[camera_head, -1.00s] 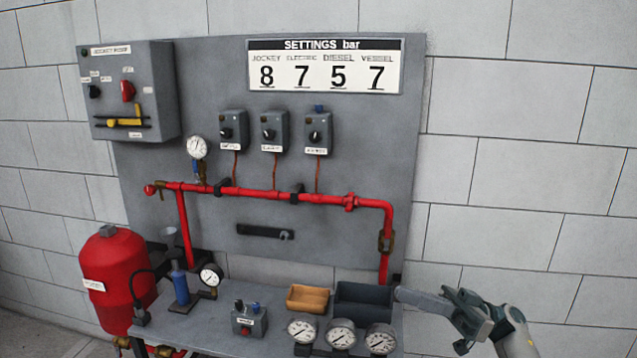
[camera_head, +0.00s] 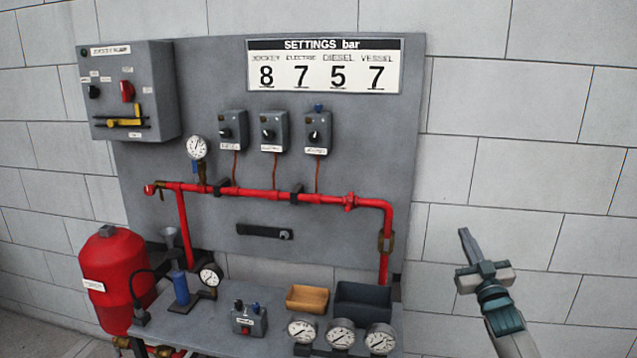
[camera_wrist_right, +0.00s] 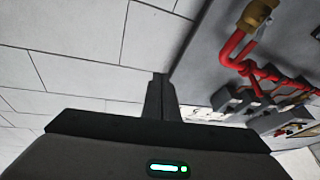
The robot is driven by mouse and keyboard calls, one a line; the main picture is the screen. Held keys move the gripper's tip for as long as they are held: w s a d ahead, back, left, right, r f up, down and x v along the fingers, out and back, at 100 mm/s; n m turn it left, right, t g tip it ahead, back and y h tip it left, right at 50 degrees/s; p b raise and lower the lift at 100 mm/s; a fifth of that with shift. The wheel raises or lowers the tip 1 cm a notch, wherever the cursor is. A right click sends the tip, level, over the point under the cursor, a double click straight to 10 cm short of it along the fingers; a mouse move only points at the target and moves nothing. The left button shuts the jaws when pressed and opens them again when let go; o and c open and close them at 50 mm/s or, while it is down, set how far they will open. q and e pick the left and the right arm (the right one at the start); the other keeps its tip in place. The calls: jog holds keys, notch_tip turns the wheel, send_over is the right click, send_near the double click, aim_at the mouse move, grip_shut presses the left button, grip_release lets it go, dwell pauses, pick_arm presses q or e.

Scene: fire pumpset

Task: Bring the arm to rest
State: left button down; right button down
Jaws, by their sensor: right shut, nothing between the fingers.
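My right gripper (camera_head: 465,236) is at the lower right of the head view, in front of the bare block wall and to the right of the grey panel. Its fingers are shut together with nothing between them and point up and slightly left. In the right wrist view the closed fingers (camera_wrist_right: 160,95) stand out against the wall, apart from the panel and the red pipe. My left gripper is not in view.
The grey workbench (camera_head: 270,340) carries several gauges, a tan tray (camera_head: 307,298) and a dark bin (camera_head: 362,304). A red pipe (camera_head: 388,215) runs down the panel's right side. A red vessel (camera_head: 117,275) stands at the left. Clear space lies around my right gripper.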

jog(key=s+f+g+h, duration=0.1)
jog(key=s+f+g, duration=0.15)
jog(key=f, duration=0.95)
jog(key=s+f+g, duration=0.1)
jog(key=f+g, duration=0.2)
jog(key=f, duration=0.9)
jog(key=s+a+f+g, duration=0.25)
jog(key=s+f, duration=0.65)
jog(key=f, duration=0.5)
jog(key=s+a+f+g, duration=0.25)
jog(key=s+f, duration=0.55)
jog(key=f, duration=0.6)
jog(key=s+a+f+g, duration=0.2)
jog(key=s+a+f, duration=0.1)
jog(key=s+f, duration=0.7)
jog(key=s+a+f+g, duration=0.2)
jog(key=s+f, duration=0.5)
jog(key=s, duration=0.6)
jog(key=s+a+f+g, duration=0.1)
jog(key=s+a+f, duration=0.1)
jog(key=s, duration=0.7)
jog(key=s+a+f+g, duration=0.1)
jog(key=s+f, duration=0.3)
jog(key=s, duration=0.5)
jog(key=s+a+f+g+y, duration=0.1)
jog(key=s+a+f+g, duration=0.1)
jog(key=s, duration=0.7)
jog(key=shift+s+a+f, duration=0.4)
jog(key=shift+a+f, duration=0.2)
jog(key=shift+f, duration=0.15)
